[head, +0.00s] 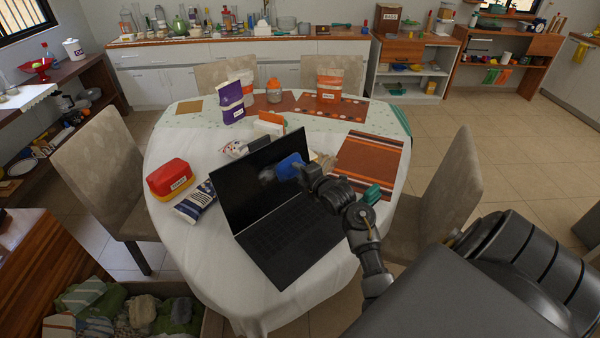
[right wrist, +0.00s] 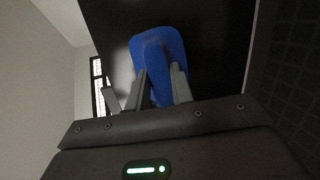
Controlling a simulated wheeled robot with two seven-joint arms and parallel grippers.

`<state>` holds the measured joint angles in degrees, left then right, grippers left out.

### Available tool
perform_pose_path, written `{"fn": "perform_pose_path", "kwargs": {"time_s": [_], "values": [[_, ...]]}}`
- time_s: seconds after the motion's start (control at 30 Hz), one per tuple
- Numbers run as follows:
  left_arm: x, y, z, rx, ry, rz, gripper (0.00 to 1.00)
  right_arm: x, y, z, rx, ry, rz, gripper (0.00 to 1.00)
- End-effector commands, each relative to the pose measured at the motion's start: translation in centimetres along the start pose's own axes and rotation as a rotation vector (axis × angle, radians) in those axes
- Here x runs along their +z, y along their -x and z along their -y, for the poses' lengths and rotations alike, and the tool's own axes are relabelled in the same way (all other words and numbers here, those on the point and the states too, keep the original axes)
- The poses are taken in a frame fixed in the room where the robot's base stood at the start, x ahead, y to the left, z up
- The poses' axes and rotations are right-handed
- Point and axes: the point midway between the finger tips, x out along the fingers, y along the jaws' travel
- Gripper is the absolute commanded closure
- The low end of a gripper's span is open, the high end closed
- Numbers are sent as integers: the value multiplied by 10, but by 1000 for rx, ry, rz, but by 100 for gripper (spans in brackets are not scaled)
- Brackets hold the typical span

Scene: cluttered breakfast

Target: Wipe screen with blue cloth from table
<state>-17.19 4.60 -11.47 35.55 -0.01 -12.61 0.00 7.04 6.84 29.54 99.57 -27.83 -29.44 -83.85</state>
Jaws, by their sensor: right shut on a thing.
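The open laptop stands on the white round table, its dark screen (head: 245,187) tilted back and its keyboard (head: 290,235) toward me. A light smudge shows on the screen just left of the cloth. My right gripper (head: 303,172) is shut on the blue cloth (head: 288,166) in front of the screen's upper right part. In the right wrist view the blue cloth (right wrist: 160,55) is pinched between the fingers (right wrist: 160,88) and lies over the dark screen (right wrist: 115,30); whether it presses on it I cannot tell. My left gripper is not in view.
A red and yellow tub (head: 170,180) and a striped blue packet (head: 196,202) lie left of the laptop. A green object (head: 371,194) and a striped placemat (head: 385,155) are to the right. Chairs (head: 100,175) surround the table.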

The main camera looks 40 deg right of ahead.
Motion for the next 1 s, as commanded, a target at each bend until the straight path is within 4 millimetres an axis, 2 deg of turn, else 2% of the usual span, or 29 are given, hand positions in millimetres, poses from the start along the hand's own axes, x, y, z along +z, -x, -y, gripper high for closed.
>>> {"fn": "perform_pose_path", "kwargs": {"time_s": [1.0], "values": [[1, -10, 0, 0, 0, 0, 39, -2, -16, 0, 1, 0, 0, 95]]}}
